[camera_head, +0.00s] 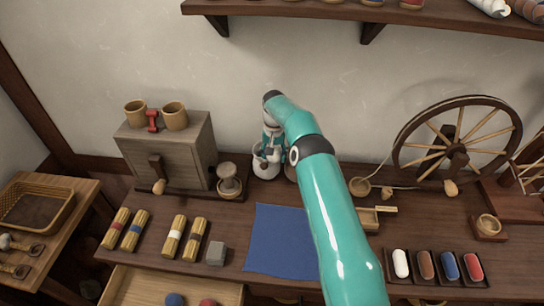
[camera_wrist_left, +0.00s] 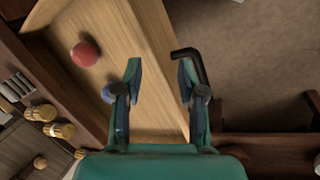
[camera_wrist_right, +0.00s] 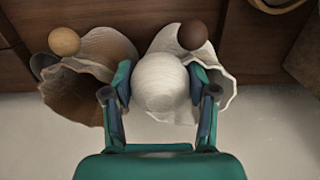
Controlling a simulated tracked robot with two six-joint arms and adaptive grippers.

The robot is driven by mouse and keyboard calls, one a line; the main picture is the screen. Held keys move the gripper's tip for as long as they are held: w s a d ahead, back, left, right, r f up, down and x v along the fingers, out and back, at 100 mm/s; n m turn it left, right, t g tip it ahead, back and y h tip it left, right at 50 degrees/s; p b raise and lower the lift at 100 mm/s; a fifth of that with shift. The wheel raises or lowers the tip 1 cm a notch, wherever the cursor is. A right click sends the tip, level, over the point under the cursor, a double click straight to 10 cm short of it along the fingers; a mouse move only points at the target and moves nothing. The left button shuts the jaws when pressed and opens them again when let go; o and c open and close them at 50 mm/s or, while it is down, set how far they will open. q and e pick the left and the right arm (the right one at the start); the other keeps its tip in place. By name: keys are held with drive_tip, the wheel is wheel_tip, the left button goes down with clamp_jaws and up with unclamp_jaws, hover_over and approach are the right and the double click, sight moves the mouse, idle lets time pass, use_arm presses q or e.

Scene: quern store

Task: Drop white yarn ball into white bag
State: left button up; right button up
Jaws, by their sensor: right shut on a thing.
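The white yarn ball (camera_wrist_right: 160,84) is between the fingertips of my right gripper (camera_wrist_right: 160,78) in the right wrist view. The gripper is shut on it, with a finger on each side. The white bag (camera_wrist_right: 226,92) shows behind and around the ball, which hides much of its mouth. In the head view the white bag (camera_head: 264,169) stands near the wall under my right gripper (camera_head: 271,143). My left gripper (camera_wrist_left: 160,68) is open and empty by a pale wooden drawer in the left wrist view; it is out of the head view.
A brown bag (camera_wrist_right: 75,92) stands beside the white one. A tan ball (camera_wrist_right: 64,41) and a dark brown ball (camera_wrist_right: 192,34) show at the bags. The open drawer (camera_head: 120,288) holds a red ball (camera_wrist_left: 85,54) and a blue ball (camera_head: 175,299). A blue cloth (camera_head: 275,240) lies flat.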

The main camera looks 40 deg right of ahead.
drive_tip(key=shift+f, duration=0.25)
drive_tip(key=o, duration=1.1)
drive_tip(key=shift+o, duration=0.2)
drive_tip(key=shift+r, duration=0.15)
drive_tip(key=shift+r, duration=0.3)
wheel_tip(320, 180, up, 7)
drive_tip(key=shift+r, duration=0.15)
wheel_tip(320, 180, up, 5)
drive_tip(key=shift+s+p, duration=0.15)
drive_tip(key=shift+p, duration=0.55)
drive_tip(key=shift+a, duration=0.1)
